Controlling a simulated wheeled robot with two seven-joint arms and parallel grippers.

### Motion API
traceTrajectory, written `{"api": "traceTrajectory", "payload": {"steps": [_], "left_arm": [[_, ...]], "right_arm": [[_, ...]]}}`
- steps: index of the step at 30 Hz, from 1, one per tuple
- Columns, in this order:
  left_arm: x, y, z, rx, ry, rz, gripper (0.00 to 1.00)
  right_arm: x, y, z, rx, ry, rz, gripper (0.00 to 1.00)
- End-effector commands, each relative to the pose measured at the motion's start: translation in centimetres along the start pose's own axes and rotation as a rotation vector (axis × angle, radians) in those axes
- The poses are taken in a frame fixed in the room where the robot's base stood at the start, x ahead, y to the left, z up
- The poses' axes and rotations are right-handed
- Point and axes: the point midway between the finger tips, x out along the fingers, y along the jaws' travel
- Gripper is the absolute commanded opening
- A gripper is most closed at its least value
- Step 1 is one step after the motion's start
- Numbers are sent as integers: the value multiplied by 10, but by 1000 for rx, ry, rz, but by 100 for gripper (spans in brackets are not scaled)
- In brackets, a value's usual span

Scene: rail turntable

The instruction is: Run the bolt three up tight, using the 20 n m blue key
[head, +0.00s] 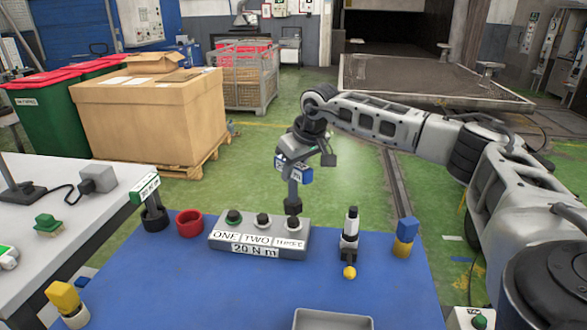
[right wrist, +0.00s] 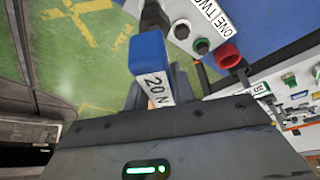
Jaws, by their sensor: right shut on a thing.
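The blue key (head: 306,175) hangs upright in my right gripper (head: 293,163), which is shut on it. Its dark socket end (head: 293,206) is directly over bolt three (head: 292,223) and appears to meet its top; how far it is seated I cannot tell. The grey block (head: 219,242) carries the labels ONE, TWO, THREE and 20 N m. Bolt one (head: 234,216) and bolt two (head: 263,220) stand on it with nothing over them. In the right wrist view the blue key (right wrist: 147,52) shows a partly covered "20 N" label. My left gripper is out of view.
The block is on a blue mat (head: 210,290). A red ring (head: 189,222) and a dark labelled tool (head: 154,215) stand left of it. A black-and-white tool (head: 350,235) and a blue-and-yellow piece (head: 404,240) stand right. A grey tray (head: 333,319) is at the front.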

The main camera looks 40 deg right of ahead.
Motion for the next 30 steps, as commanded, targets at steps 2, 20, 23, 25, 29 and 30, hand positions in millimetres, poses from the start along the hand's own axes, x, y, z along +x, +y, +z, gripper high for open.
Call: {"api": "traceTrajectory", "payload": {"steps": [2,20,23,25,29,30], "left_arm": [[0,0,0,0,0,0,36],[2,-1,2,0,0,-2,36],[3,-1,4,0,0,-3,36],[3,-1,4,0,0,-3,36],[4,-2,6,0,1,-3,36],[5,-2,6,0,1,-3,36]], "right_arm": [[-1,0,-1,-9,3,-4,0],[3,0,1,-7,1,-2,0],[6,0,2,-7,1,-2,0],[7,0,3,-7,1,-2,0],[10,0,4,-7,1,-2,0],[11,0,5,-7,0,-2,0]]}}
